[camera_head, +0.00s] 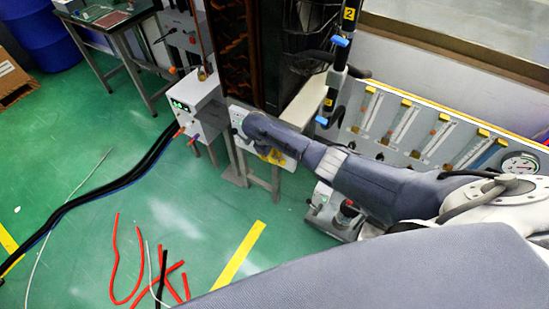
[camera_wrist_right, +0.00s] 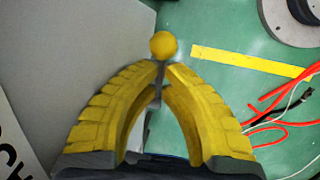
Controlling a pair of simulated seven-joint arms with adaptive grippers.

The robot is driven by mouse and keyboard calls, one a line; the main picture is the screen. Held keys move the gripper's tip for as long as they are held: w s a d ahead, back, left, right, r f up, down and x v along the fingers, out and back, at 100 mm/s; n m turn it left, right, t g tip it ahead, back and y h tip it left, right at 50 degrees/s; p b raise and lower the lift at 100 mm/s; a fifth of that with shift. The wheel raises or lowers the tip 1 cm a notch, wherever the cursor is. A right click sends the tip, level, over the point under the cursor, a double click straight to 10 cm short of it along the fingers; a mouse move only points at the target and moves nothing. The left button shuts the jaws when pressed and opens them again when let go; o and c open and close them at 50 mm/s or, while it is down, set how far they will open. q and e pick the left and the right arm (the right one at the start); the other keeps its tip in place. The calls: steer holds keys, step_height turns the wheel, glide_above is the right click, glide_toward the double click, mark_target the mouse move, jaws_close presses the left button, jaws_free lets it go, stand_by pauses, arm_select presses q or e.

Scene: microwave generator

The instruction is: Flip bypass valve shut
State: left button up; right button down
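My right gripper (camera_wrist_right: 164,72) has yellow ribbed fingers that arch together in the right wrist view. Their tips close on a thin grey stem (camera_wrist_right: 159,72) just below a yellow ball knob (camera_wrist_right: 163,44). I cannot tell from these views whether this lever is the bypass valve. In the head view my right gripper (camera_head: 271,156) is low by a white panel box (camera_head: 238,116), and the knob cannot be made out there. Blue-handled valves (camera_head: 340,41) sit on a dark vertical pipe at the top, away from the gripper. My left gripper is not in view.
A white box with a green display (camera_head: 190,105) stands left of the panel box. A flow-gauge panel (camera_head: 405,125) lines the wall at right. Red hoses (camera_head: 140,262) and black cables (camera_head: 100,188) lie on the green floor. A pale wall (camera_wrist_right: 70,50) is close in the wrist view.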

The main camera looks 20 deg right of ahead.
steer(key=shift+f, duration=0.2)
stand_by(0.3)
steer(key=shift+s+d+f+t+y, duration=0.3)
steer(key=shift+f+t+y, duration=0.1)
steer(key=shift+f+t, duration=0.15)
steer(key=shift+a, duration=0.1)
